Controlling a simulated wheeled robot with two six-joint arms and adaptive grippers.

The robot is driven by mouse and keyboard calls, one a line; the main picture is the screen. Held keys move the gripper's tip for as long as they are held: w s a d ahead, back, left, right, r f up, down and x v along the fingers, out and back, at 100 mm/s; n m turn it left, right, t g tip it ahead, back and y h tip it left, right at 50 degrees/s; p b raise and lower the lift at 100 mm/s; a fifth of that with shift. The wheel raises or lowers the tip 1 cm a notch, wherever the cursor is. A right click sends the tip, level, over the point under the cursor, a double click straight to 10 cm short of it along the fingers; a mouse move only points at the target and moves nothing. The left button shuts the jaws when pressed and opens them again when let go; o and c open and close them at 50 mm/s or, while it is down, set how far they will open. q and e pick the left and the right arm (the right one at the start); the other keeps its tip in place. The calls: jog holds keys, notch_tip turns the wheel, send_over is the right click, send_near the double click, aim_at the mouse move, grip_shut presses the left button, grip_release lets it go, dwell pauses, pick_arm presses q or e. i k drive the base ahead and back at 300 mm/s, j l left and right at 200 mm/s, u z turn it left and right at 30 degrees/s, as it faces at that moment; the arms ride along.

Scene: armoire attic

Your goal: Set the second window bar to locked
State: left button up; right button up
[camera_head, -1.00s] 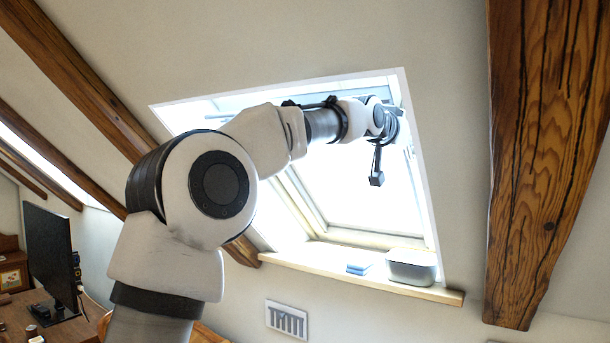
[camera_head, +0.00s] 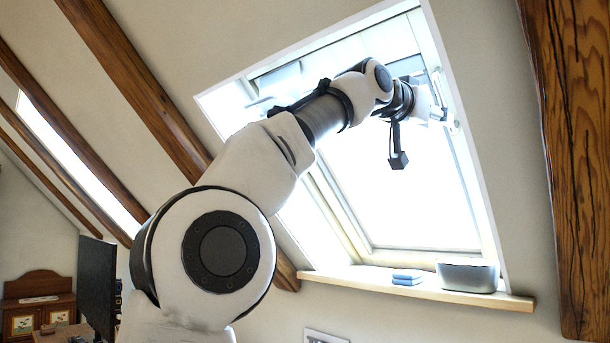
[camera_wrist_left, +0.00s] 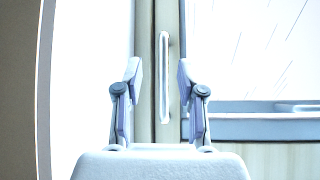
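A skylight window (camera_head: 420,200) is set in the sloped wall. In the left wrist view a slim pale upright bar (camera_wrist_left: 164,75) is mounted on the window frame. I cannot tell whether it is the second window bar, or whether it is locked. My left gripper (camera_wrist_left: 158,82) is open, with one finger on each side of the bar in that view; no contact shows. In the head view my left gripper (camera_head: 438,113) is small and bright at the window's upper right side, its fingers hard to make out. My right gripper is out of view.
A wooden sill (camera_head: 350,280) under the window holds blue folded items (camera_head: 407,278) and a grey container (camera_head: 468,276). A thick wooden beam (camera_head: 575,150) stands to the right. A dark monitor (camera_head: 97,285) is at lower left.

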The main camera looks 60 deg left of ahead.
aim_at(283, 86)
jog(key=k+j, duration=0.8)
jog(key=k, duration=0.4)
